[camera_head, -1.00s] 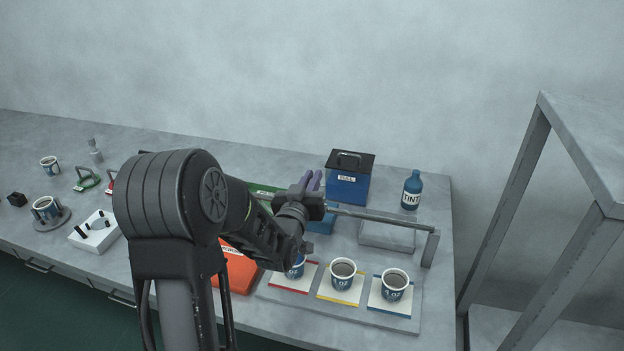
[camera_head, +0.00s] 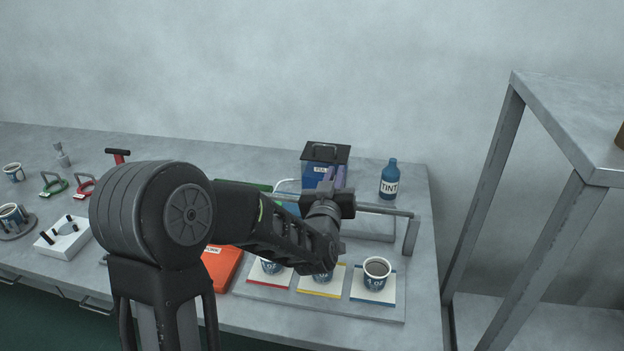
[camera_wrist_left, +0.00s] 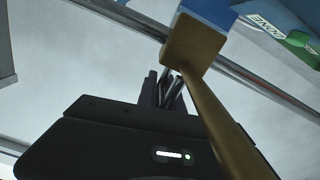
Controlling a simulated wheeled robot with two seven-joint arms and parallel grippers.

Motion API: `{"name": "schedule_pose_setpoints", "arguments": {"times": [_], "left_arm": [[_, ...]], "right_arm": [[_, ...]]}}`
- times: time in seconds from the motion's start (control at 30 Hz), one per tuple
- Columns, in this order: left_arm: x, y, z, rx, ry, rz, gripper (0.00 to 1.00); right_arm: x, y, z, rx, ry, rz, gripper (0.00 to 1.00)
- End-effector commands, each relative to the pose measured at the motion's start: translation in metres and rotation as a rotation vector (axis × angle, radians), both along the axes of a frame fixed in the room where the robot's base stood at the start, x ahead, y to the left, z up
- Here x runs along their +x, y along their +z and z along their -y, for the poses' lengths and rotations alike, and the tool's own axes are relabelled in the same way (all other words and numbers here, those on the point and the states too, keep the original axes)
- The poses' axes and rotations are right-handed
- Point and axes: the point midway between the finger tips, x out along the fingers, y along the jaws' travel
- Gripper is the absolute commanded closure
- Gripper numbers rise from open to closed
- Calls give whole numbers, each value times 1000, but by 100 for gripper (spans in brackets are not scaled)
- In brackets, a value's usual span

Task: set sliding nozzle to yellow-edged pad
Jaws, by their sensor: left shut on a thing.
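The yellow-edged pad (camera_head: 333,292) lies on the front tray, between the red-edged pad (camera_head: 266,281) and the blue-edged pad (camera_head: 373,298). Its cup (camera_head: 322,280) is partly hidden by my left wrist. My left gripper (camera_head: 334,178) is at the overhead rail (camera_head: 385,209), behind the pads. In the left wrist view its dark fingers (camera_wrist_left: 168,88) are shut at the sliding nozzle (camera_wrist_left: 195,45), a brass-coloured block with a long tube. The nozzle is hidden behind my gripper in the head view, so its exact alignment is unclear. My right gripper is out of view.
A blue box (camera_head: 324,167) and a blue tint bottle (camera_head: 389,179) stand behind the rail. An orange object (camera_head: 222,268) lies left of the pads. A metal frame (camera_head: 545,150) stands at the right. Other cups and handles are at far left.

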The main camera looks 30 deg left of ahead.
Motion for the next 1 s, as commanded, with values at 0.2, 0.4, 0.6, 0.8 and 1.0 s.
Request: {"name": "schedule_pose_setpoints", "arguments": {"times": [0.2,0.4,0.6,0.8,1.0], "left_arm": [[1,0,2,0,1,-2,100],[0,0,2,-1,1,-2,80],[0,0,1,-1,1,-2,67],[0,0,1,-1,1,-2,67],[-12,0,6,-3,1,-1,67]], "right_arm": [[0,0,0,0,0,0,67],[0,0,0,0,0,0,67],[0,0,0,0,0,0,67],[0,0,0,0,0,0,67],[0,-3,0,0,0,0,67]]}}
